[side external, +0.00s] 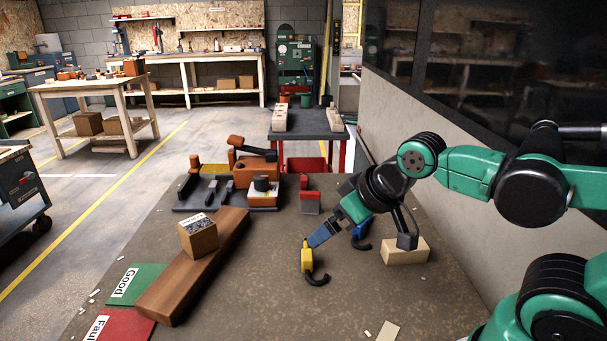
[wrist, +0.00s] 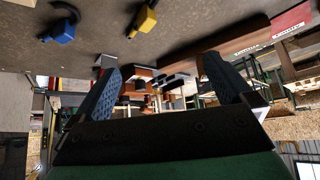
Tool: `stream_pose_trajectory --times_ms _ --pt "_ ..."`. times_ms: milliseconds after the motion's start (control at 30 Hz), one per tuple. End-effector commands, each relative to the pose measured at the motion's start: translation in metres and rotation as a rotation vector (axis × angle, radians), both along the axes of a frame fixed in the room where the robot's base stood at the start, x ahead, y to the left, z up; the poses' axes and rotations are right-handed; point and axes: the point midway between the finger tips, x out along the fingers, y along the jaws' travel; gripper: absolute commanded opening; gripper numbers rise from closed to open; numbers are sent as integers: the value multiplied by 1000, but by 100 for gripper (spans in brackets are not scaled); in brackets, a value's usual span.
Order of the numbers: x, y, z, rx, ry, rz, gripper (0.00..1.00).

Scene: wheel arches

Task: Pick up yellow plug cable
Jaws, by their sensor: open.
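The yellow plug (side external: 307,261) with its short curved black cable lies on the brown table, just below my fingertips in the side view. In the wrist view the yellow plug (wrist: 148,19) is near the top, beyond my fingertips and not between them. My gripper (side external: 318,237) is tilted, with blue fingers; one finger seems to overlap the other in the side view. In the wrist view my gripper (wrist: 162,68) has its fingers wide apart with nothing between them. A blue plug (side external: 360,229) with a black cable lies to the right, partly hidden by my arm; it also shows in the wrist view (wrist: 62,31).
A pale wooden block (side external: 406,252) lies right of the plugs. A long wooden board (side external: 190,275) bears a small box (side external: 198,237) on the left. Green (side external: 148,285) and red (side external: 122,326) mats lie front left. A red object (side external: 310,203) and tool tray (side external: 190,208) stand behind.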

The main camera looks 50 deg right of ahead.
Motion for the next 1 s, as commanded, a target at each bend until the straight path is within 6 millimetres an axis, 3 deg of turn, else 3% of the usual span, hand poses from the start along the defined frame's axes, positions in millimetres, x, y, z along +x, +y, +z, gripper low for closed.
stream_pose_trajectory --times_ms 333,467,800,1000 --pt "0 0 0 0 -1 0 100" --pt "0 0 0 0 -1 0 66" --pt "2 0 0 6 9 -10 66" --pt "19 -4 0 77 124 -137 66"
